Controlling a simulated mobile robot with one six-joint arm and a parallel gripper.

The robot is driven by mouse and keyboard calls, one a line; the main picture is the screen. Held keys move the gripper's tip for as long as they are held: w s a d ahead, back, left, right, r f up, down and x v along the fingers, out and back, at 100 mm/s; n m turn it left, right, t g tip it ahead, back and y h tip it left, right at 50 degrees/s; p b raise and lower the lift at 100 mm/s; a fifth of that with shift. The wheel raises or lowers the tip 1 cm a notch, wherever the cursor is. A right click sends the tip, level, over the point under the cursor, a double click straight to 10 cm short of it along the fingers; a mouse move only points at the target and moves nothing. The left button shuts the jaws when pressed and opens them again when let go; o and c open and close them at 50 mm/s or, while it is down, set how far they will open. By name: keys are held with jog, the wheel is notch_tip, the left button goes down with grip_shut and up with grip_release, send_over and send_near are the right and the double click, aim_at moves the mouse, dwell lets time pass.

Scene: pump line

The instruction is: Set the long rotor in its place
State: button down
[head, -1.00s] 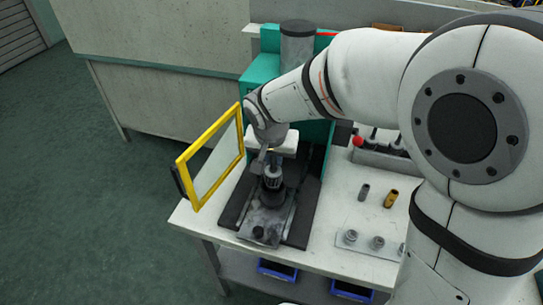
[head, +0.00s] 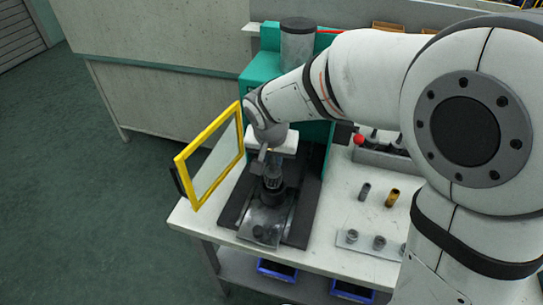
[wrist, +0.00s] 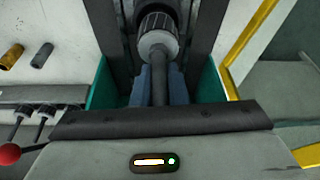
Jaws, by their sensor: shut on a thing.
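The long rotor has a grey shaft and a ribbed grey head (wrist: 158,38). My gripper (wrist: 161,88) is shut on its shaft, one blue-grey finger on each side. In the head view my gripper (head: 265,160) points down in front of the teal press, with the rotor (head: 272,181) beneath it. The rotor's ribbed head is at the mouth of a dark round housing (head: 270,196) on the press bed. I cannot tell how far it is inside, as the housing's interior is hidden.
The teal press (head: 257,77) rises behind, and its yellow-framed guard (head: 212,160) stands open at left. A rack (head: 377,160) with several rotors and a red knob (head: 358,139) is at right. Two small cylinders (head: 391,198) and a plate of fittings (head: 362,247) are on the white table.

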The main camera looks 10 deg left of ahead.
jog(key=shift+f+b, duration=0.75)
jog(key=shift+f, duration=0.1)
jog(key=c, duration=1.1)
grip_release()
jog(key=shift+r+p, duration=1.65)
jog(key=shift+r, duration=0.9)
